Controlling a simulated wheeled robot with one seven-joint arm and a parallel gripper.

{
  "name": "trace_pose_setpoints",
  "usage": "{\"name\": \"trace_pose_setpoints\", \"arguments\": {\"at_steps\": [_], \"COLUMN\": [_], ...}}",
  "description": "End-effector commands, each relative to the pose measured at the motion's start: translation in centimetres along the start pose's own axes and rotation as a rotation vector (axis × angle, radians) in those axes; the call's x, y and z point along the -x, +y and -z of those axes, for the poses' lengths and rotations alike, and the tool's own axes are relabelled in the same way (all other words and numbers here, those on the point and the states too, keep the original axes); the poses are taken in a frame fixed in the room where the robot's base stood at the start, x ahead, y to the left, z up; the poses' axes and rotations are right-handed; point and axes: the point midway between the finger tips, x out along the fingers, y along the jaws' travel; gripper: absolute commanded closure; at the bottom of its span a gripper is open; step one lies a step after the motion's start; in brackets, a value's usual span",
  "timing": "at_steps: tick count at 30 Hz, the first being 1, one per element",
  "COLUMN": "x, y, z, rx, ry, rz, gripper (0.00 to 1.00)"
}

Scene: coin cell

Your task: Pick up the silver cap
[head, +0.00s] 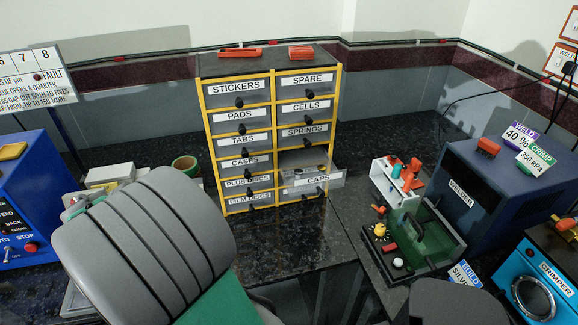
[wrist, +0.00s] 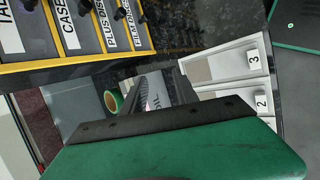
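The drawer labelled CAPS (head: 327,180) is pulled out of the yellow-framed cabinet in the head view. Small things show faintly inside it, too small for me to tell whether one is the silver cap. I cannot make out a silver cap in the wrist view. My gripper (wrist: 155,88) shows in the wrist view beyond its green body and dark bar. Its dark fingers look apart, with a grey labelled surface showing between them and nothing held. It is away from the open drawer. In the head view my gripper's fingertips are hidden.
The cabinet (head: 238,116) has several closed labelled drawers. A white rack (head: 385,184) and a green-lined tray (head: 440,240) stand to its right, before the blue welder (head: 470,200). A green tape roll (head: 185,165) lies left of it. Dark counter in front is clear.

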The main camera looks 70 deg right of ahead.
Motion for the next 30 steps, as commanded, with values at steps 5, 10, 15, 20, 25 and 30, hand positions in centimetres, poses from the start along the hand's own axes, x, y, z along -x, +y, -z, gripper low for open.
{"name": "trace_pose_setpoints", "arguments": {"at_steps": [5, 10, 15, 20, 25, 30], "x": [-6.2, -6.8, -7.8, -9.4, -11.6, -12.3], "y": [6.4, 7.7, 8.2, 8.6, 9.2, 9.3], "z": [-14.8, -21.3, -23.4, -24.9, -27.0, -27.5], "rx": [0.475, 0.737, 0.784, 0.781, 0.779, 0.780], "ry": [-0.512, -0.750, -0.790, -0.788, -0.787, -0.785], "rz": [-0.018, 0.082, 0.109, 0.109, 0.109, 0.105], "gripper": [0.64, 0.64, 0.64, 0.64, 0.64, 0.64]}}
